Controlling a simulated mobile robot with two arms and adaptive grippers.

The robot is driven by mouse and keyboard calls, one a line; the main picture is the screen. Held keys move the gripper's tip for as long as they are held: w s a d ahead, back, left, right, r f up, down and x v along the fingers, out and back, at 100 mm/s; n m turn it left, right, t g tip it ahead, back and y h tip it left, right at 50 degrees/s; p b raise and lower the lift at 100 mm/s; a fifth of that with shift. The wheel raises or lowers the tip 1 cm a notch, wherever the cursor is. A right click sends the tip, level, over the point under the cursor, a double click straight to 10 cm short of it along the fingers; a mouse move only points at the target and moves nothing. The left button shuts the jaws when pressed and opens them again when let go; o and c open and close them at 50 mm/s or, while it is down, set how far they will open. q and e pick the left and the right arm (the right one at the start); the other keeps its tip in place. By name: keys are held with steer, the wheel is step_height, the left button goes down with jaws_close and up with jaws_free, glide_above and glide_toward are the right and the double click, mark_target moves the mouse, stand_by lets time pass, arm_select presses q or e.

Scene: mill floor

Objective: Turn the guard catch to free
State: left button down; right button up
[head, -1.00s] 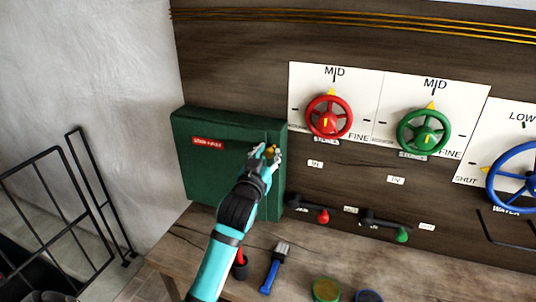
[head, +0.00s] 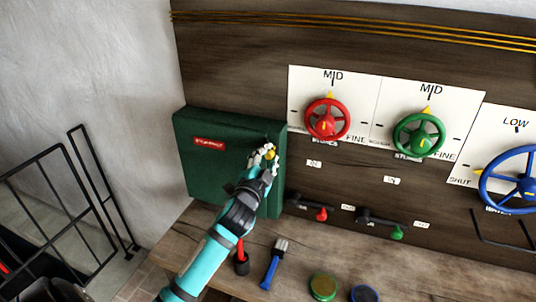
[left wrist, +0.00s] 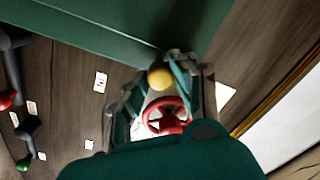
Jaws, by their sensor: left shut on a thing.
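The green guard box (head: 225,170) with a red label (head: 209,143) is fixed on the wooden wall at left. Its catch has a round yellow knob (head: 271,155) near the box's right side. My left gripper (head: 268,153) is shut on this knob, with its fingers around it. In the left wrist view the knob (left wrist: 160,75) sits between the fingertips of my left gripper (left wrist: 158,80). The fingers hide the rest of the catch, so I cannot tell which way it points. My right gripper is not in view.
Red (head: 327,120), green (head: 419,135) and blue (head: 512,180) handwheels are on the wall to the right. Two levers with red (head: 321,214) and green (head: 397,233) knobs sit below. A blue brush (head: 273,265) and jar (head: 323,287) lie on the bench. Black railing (head: 100,190) stands at left.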

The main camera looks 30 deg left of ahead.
arm_select(q)
steer(key=m+p, duration=0.1)
steer(key=m, duration=0.5)
steer(key=shift+f+p, duration=0.1)
steer(key=shift+p, duration=0.25)
steer(key=shift+m+h, duration=0.3)
steer(key=shift+m, duration=0.2)
steer(key=c, duration=1.1)
jaws_free()
steer(key=shift+o, duration=0.2)
steer(key=shift+s, duration=0.1)
steer(key=v, duration=1.2)
steer(key=shift+f, duration=0.15)
